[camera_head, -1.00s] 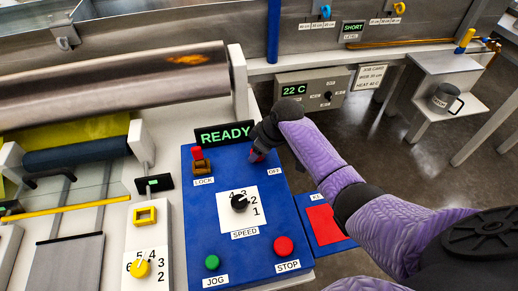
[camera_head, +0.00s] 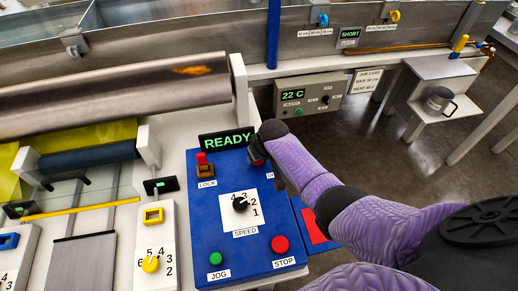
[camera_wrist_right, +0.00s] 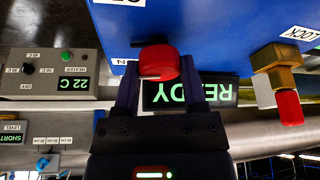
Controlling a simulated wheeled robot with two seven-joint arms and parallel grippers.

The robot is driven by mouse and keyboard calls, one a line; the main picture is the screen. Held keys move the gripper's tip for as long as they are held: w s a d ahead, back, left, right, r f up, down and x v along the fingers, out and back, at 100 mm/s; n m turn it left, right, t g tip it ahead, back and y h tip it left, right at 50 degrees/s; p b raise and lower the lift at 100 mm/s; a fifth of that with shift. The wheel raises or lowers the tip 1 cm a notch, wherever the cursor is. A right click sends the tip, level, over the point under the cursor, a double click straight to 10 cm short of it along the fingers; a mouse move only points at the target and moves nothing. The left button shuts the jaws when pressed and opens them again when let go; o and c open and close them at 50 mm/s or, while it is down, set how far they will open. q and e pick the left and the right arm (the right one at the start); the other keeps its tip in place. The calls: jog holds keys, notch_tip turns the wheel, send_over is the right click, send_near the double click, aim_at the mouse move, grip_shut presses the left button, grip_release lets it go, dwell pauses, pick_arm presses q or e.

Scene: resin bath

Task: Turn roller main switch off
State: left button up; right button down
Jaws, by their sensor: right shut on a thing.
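The blue control panel (camera_head: 215,235) carries a READY display (camera_head: 226,140) along its back edge. The red main switch knob (camera_wrist_right: 157,62) is at the panel's back right corner. My right gripper (camera_wrist_right: 155,80) is shut on this knob, with one finger on each side of it in the wrist view. In the head view my right gripper (camera_head: 260,158) covers most of the knob and part of the OFF label (camera_head: 270,175). The knob's exact angle is hard to tell. My left gripper is not in view.
A red-topped lock (camera_head: 204,167) stands left of the switch. The panel also has a speed dial (camera_head: 240,203), a green JOG button (camera_head: 215,259) and a red STOP button (camera_head: 280,244). A metal roller (camera_head: 110,95) and a 22 C heater box (camera_head: 310,95) lie behind.

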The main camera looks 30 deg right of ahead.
jog(key=m+h+p, duration=0.1)
jog(key=m, duration=0.1)
jog(key=shift+a+r+m, duration=0.1)
jog(key=shift+m, duration=0.3)
jog(key=m+h, duration=0.1)
jog(key=m, duration=0.1)
jog(key=shift+m, duration=0.4)
jog(key=m+g+h, duration=0.1)
jog(key=m, duration=0.2)
jog(key=shift+w+a, duration=0.1)
jog(key=shift+m+g+h+b, duration=0.55)
jog(key=shift+m+b, duration=0.4)
jog(key=shift+m, duration=0.95)
jog(key=shift+c, duration=0.7)
grip_release()
